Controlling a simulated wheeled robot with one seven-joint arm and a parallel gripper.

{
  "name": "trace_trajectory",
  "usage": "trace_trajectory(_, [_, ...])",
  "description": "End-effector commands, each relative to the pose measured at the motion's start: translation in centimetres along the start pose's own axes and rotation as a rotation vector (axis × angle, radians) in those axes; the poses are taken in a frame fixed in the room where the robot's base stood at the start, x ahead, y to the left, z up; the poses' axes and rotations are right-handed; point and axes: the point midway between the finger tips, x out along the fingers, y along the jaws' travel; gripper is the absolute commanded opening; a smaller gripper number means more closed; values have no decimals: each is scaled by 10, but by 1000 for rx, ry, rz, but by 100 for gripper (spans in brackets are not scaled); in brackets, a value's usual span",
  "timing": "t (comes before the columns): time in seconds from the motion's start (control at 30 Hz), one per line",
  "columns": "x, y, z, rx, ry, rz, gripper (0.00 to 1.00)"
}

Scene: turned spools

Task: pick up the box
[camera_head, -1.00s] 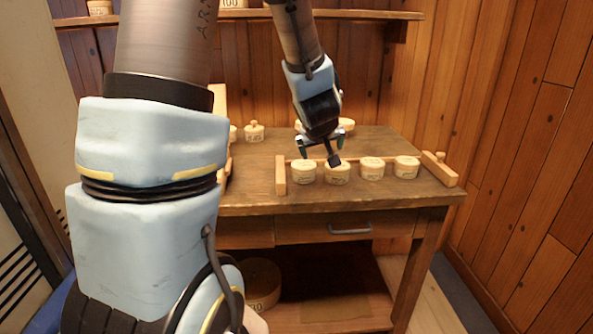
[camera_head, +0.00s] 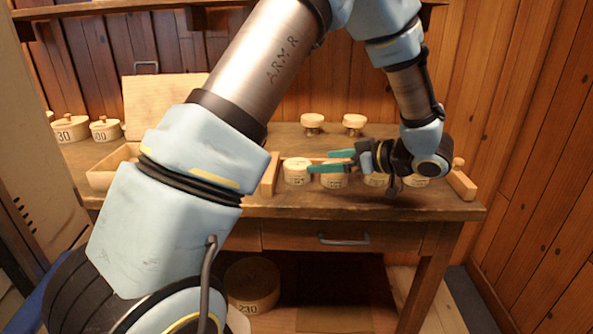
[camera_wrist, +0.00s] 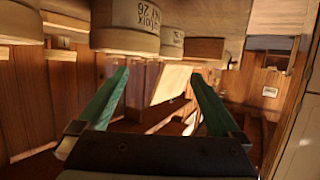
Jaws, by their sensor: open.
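A row of small round pale wooden boxes with dark lettering stands at the front of the table. The leftmost box (camera_head: 296,173) and the one beside it (camera_head: 334,181) show best; those to the right are partly hidden behind my gripper and wrist. I cannot tell which one is the task's box. My gripper (camera_head: 331,161) is open, its green fingers pointing left over the row. In the wrist view, which looks upside down, my gripper (camera_wrist: 161,73) has nothing between its fingers, and a lettered box (camera_wrist: 128,28) shows at the top, apart from them.
Wooden end blocks bound the row, one on the left (camera_head: 270,174) and one on the right (camera_head: 462,184). Two knobbed pieces, one of them on the left (camera_head: 312,123), stand behind. Lidded boxes (camera_head: 69,129) and an upright board (camera_head: 160,95) are at the left. A drawer handle (camera_head: 344,239) is below.

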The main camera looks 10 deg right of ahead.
Motion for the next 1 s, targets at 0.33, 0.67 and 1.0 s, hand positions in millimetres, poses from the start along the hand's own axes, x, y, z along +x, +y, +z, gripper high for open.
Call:
trace_trajectory(0.33, [43, -2, -1, 0, 0, -3, 100])
trace_trajectory(0.67, [79, -3, 1, -1, 0, 2, 100])
trace_trajectory(1.0, [79, -2, 1, -1, 0, 2, 85])
